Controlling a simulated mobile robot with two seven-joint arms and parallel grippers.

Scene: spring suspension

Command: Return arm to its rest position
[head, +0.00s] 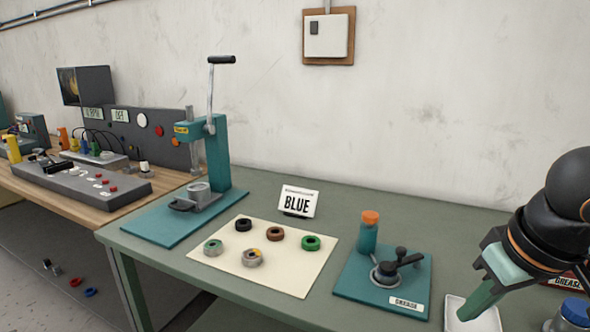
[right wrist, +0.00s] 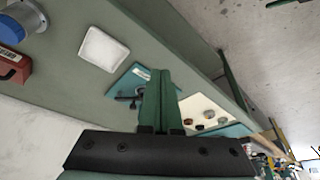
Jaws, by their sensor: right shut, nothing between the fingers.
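My right gripper (head: 470,308) is at the right edge of the head view, its green fingers together and empty, above the white tray. In the right wrist view its shut fingers (right wrist: 158,90) point over the green bench (right wrist: 75,60). My left gripper is not in view. A cream mat (head: 222,262) on the bench carries several ring-shaped parts, among them a black ring (head: 243,225), a brown ring (head: 275,234) and a green ring (head: 311,243). A sign reading BLUE (head: 297,202) stands behind the mat.
A teal lever press (head: 217,150) stands at the bench's left. A teal plate (head: 385,295) with an orange-capped bottle (head: 369,232) is right of the mat. The white tray (head: 455,312) and a blue-lidded jar (head: 575,313) are near the arm. A wooden table (head: 170,182) adjoins at left.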

